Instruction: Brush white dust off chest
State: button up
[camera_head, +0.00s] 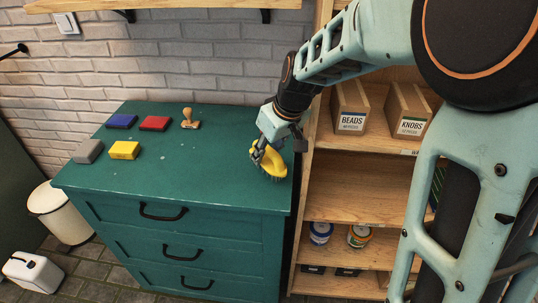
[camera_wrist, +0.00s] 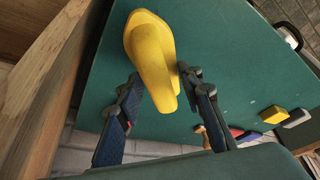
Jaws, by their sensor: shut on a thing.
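The green chest (camera_head: 215,172) has a flat top and drawers with dark handles. A few small white specks of dust (camera_head: 163,157) show on the middle of its top. My gripper (camera_head: 260,152) is over the right end of the top, shut on a yellow brush (camera_head: 270,161). The brush has dark bristles facing down, at or just above the surface; I cannot tell if they touch. In the wrist view the brush (camera_wrist: 150,45) sits between my two fingers, with its bristles hidden.
Blue (camera_head: 122,121), red (camera_head: 155,123), grey (camera_head: 88,151) and yellow (camera_head: 124,150) blocks and a wooden stamp (camera_head: 190,119) lie on the chest's left and back. A wooden shelf (camera_head: 350,190) with boxes and tins stands close on the right. A brick wall (camera_head: 180,60) is behind.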

jog(key=shift+r+p, duration=1.6)
jog(key=shift+r, duration=1.1)
